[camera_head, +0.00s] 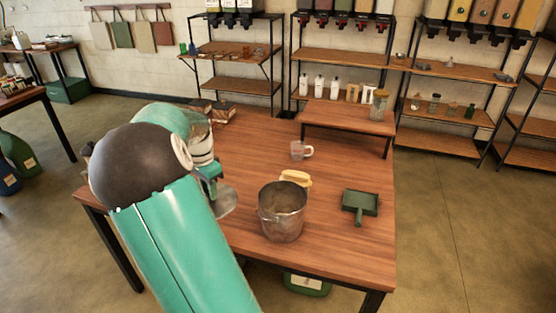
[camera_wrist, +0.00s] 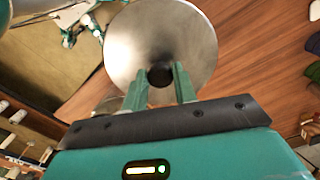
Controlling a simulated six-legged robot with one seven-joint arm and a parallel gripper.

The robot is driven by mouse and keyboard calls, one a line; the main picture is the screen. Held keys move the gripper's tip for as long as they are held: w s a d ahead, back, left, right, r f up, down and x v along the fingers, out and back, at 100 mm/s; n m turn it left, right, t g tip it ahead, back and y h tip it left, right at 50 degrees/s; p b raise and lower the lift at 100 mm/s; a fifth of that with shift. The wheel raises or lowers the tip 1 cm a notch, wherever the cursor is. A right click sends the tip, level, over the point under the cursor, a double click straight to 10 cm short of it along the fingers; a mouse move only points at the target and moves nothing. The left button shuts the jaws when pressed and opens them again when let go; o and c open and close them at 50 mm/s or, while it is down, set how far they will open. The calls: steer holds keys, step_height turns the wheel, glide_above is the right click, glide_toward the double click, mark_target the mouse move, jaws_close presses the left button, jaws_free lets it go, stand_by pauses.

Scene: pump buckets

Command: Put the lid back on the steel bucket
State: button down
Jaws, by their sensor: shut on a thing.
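The steel bucket (camera_head: 282,222) stands upright and open-topped on the wooden table, right of my gripper (camera_head: 212,187) in the head view. My gripper is shut on the knob of the lid. The round grey metal lid (camera_head: 226,204) is left of the bucket and apart from it, partly hidden by my gripper and arm. In the wrist view the lid (camera_wrist: 165,38) is a broad disc beyond my gripper (camera_wrist: 160,80), with its dark knob between the two green fingers. I cannot tell the lid's exact height above the table.
A pale yellow brush (camera_head: 296,178) lies just behind the bucket, with a clear measuring cup (camera_head: 301,150) farther back. A green dustpan (camera_head: 360,202) lies to the right. A raised wooden shelf (camera_head: 345,117) with a jar (camera_head: 378,105) stands at the table's back right. The table's front right is clear.

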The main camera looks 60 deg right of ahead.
steer(key=s+d+r+m, duration=0.4)
steer(key=s+d+m, duration=0.2)
steer(key=s, duration=0.3)
steer(key=s+d+r+m, duration=0.4)
steer(key=s+d+m, duration=0.2)
steer(key=s, duration=0.3)
step_height(320, 180, down, 6)
steer(key=shift+s+f, duration=0.15)
steer(key=shift+s, duration=0.05)
steer(key=shift+f, duration=0.65)
stand_by(1.5)
steer(key=shift+w, duration=0.1)
steer(key=c, duration=0.6)
jaws_free()
steer(key=shift+o, duration=0.2)
